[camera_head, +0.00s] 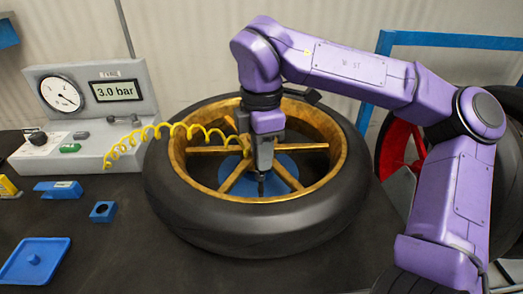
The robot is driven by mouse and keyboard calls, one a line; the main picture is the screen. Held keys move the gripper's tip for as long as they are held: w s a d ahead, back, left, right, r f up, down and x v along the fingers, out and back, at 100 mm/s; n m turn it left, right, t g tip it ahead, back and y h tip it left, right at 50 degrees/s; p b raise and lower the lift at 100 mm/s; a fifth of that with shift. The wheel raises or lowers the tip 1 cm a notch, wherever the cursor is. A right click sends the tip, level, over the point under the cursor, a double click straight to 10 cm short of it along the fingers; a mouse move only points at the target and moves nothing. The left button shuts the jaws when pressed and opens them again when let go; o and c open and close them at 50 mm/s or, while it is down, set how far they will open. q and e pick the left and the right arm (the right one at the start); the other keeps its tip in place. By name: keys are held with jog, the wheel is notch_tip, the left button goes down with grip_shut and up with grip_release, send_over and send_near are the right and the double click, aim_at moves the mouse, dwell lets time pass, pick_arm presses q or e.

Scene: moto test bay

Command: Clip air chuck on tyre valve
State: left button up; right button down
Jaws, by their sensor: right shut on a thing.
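A black tyre (215,228) on a gold spoked rim (335,170) lies flat on the dark bench. My right gripper (262,178) points down inside the rim, over the spokes near the hub. It is shut on the air chuck, which is mostly hidden by the fingers. The coiled yellow hose (180,126) runs from the gauge unit to the gripper. I cannot make out the tyre valve, nor whether the chuck touches it. My left gripper is not in view.
A grey gauge unit (135,140) reading 3.0 bar stands at the left. A blue tray (35,260), a blue block (103,211) and a blue tool (60,189) lie on the bench at left. A red-rimmed wheel (395,145) and blue frame (450,41) are at right.

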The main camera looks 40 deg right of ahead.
jog(key=shift+c, duration=2.3)
grip_release()
jog(key=shift+r+p, duration=2.3)
jog(key=shift+r, duration=1.25)
